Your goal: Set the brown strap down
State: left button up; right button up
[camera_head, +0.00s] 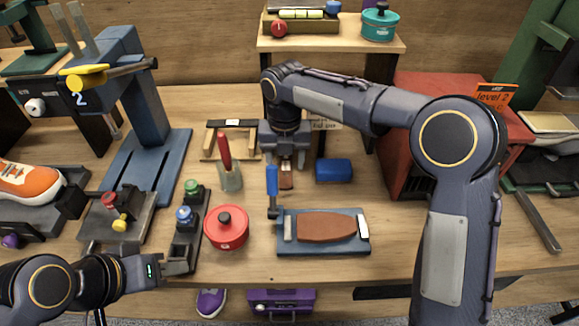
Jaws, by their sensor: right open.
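A narrow brown strap (286,180) shows below and between the fingers of my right gripper (286,164). It is mostly hidden by the gripper, and I cannot tell whether it touches the table or the fingers. My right gripper points down behind the blue-handled clamp and is open. My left gripper (182,266) is low at the front left, by the near end of the dark button stand; whether its jaws are open or shut is unclear.
A brown sole-shaped pad (326,228) lies on a blue board (325,249). A red pot (227,229), a cup (230,178) with a red-handled tool and a blue block (333,170) stand close by. A shelf (330,45) rises behind.

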aim_at(286, 178)
jog(key=shift+f, duration=2.4)
jog(key=shift+c, duration=0.4)
jog(key=c, duration=1.1)
jog(key=shift+w, duration=0.1)
